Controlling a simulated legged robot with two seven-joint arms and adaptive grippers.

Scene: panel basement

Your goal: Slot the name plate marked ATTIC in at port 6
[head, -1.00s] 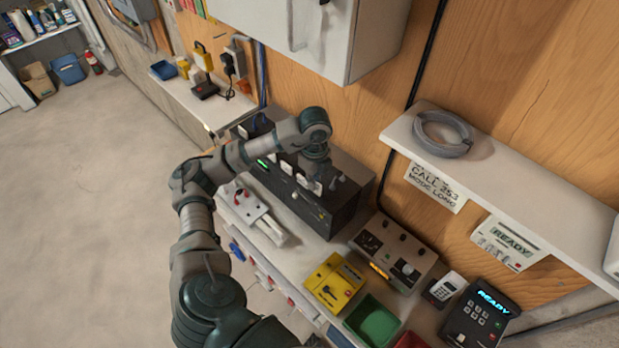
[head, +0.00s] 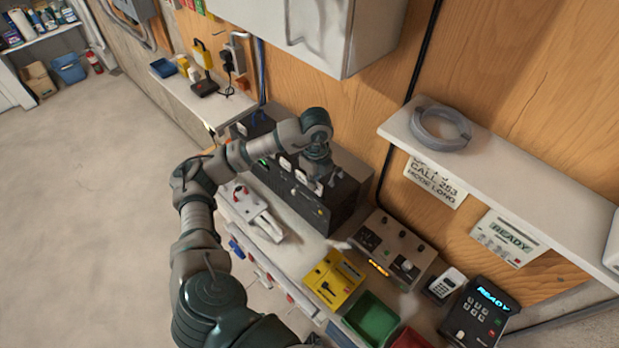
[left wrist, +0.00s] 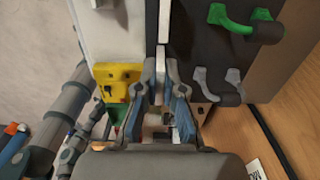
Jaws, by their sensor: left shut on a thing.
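The dark panel box (head: 345,205) stands on the bench against the wooden wall, with pale plates (head: 285,164) along its front. My left gripper (head: 325,182) points down at the right part of this box, close against its front. In the left wrist view, my left gripper (left wrist: 164,68) is shut on a small pale piece (left wrist: 159,60) beside the dark panel face. I take it for the name plate, but its lettering cannot be read. The port numbers cannot be read either, and I cannot tell whether the piece is in a port. My right gripper is not in view.
A yellow box (head: 334,281), a green tray (head: 371,317) and a grey control box (head: 391,250) stand right of the panel. A keypad (head: 481,309) shows READY. A shelf (head: 500,165) with a grey ring (head: 441,127) juts out above. A white cabinet (head: 330,35) hangs overhead.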

